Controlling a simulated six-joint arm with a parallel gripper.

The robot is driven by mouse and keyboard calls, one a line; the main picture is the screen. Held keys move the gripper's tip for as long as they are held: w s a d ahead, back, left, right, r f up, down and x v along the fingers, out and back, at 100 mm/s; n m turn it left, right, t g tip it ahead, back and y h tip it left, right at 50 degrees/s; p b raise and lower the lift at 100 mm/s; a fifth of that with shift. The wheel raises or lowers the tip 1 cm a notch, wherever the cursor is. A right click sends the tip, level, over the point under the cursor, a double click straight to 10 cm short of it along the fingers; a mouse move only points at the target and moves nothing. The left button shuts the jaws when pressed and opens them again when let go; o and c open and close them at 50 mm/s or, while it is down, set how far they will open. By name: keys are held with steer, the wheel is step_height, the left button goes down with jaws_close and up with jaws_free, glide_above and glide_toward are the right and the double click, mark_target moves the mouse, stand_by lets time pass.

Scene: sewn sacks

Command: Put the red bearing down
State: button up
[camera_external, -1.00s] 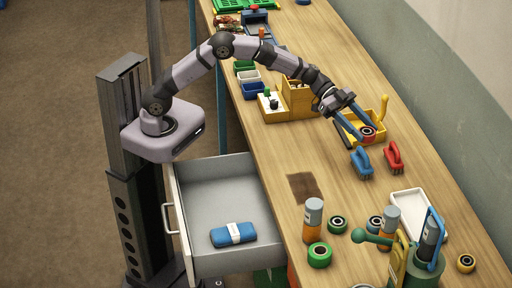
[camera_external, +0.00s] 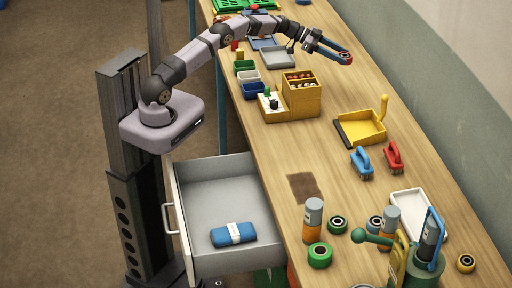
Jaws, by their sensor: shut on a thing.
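My gripper (camera_external: 341,54) is at the upper middle of the view, reaching over the far part of the workbench. Its long blue fingers are shut on the red bearing (camera_external: 345,58), a small ring with a dark centre at the fingertips. The bearing appears to be held above the bench top; the exact height is hard to tell. The bench surface below and around it is bare wood.
A grey tray (camera_external: 278,58) lies left of my gripper. A yellow box (camera_external: 301,97), a yellow dustpan (camera_external: 364,129), and blue (camera_external: 361,161) and red (camera_external: 394,156) brushes stand nearer. Other bearings (camera_external: 338,224) lie at the near end. The drawer (camera_external: 205,192) is open.

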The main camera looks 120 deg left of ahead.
steer(key=s+a+n+y, duration=0.1)
steer(key=s+a+y, duration=0.1)
steer(key=s+a, duration=0.5)
glide_above(323, 83)
step_height(323, 83, down, 5)
step_height(323, 83, down, 7)
steer(key=b, duration=0.5)
steer(key=shift+r+b, duration=0.2)
steer(key=shift+b, duration=0.15)
steer(key=shift+f+b, duration=1.8)
steer(key=shift+f, duration=0.05)
steer(key=shift+f, duration=0.1)
steer(key=o, duration=1.4)
steer(key=shift+f+g+h, duration=0.15)
steer(key=shift+g+h, duration=0.15)
steer(key=shift+h, duration=0.1)
